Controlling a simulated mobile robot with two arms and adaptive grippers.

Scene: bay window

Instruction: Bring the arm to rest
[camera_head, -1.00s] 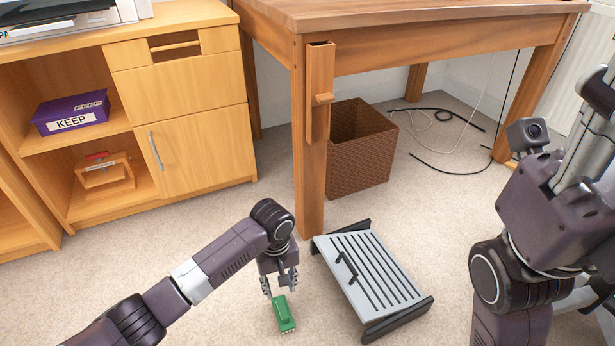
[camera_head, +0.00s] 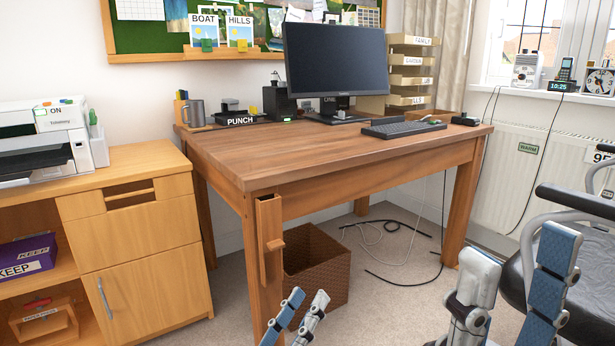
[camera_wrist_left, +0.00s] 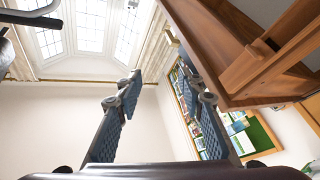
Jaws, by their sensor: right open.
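My left gripper (camera_head: 309,294) points upward at the bottom edge of the head view, in front of the wicker basket and beside the desk's front leg. Its two blue-padded fingers are apart with nothing between them. In the left wrist view the left gripper (camera_wrist_left: 151,62) is also open and empty, with the wall and window beyond it. My right gripper (camera_head: 518,245) points upward at the lower right, its fingers spread wide and empty, in front of the black chair. The arm links behind both grippers are mostly out of frame.
The wooden desk (camera_head: 320,165) stands close by, and its underside (camera_wrist_left: 262,70) is near on the right in the left wrist view. The wicker basket (camera_head: 322,272) is under the desk. A cabinet (camera_head: 150,262) is at left, a black chair (camera_head: 522,268) at right. Cables lie on the carpet.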

